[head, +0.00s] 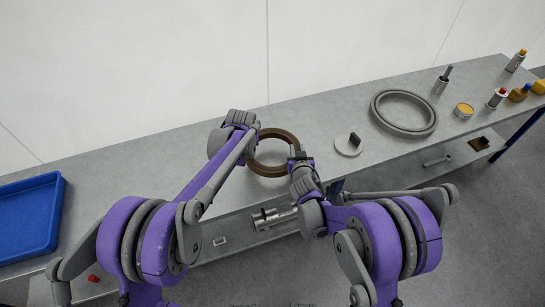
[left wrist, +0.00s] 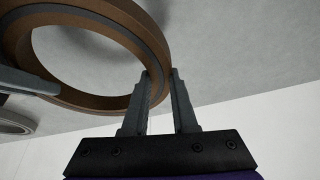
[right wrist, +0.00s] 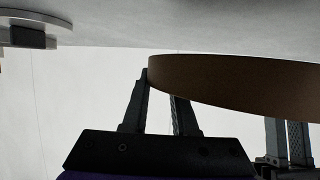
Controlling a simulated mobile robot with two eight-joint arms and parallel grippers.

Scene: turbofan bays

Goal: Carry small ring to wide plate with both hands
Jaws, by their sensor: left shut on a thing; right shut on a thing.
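The small ring is a brown ring (head: 273,152) with a dark band, held between my two grippers over the bench. My left gripper (head: 250,136) is shut on its left side; the fingers straddle the rim in the left wrist view (left wrist: 160,85). My right gripper (head: 296,160) is shut on its right side; the ring also shows in the right wrist view (right wrist: 235,85), seemingly clear of the bench. A pale round plate (head: 348,149) with a dark upright block lies to the right of the ring; I cannot tell if it is the wide plate.
A large grey ring (head: 376,111) lies on the bench (head: 310,120) farther right. A blue tray (head: 57,215) is at the far left. A lower shelf holds metal parts.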

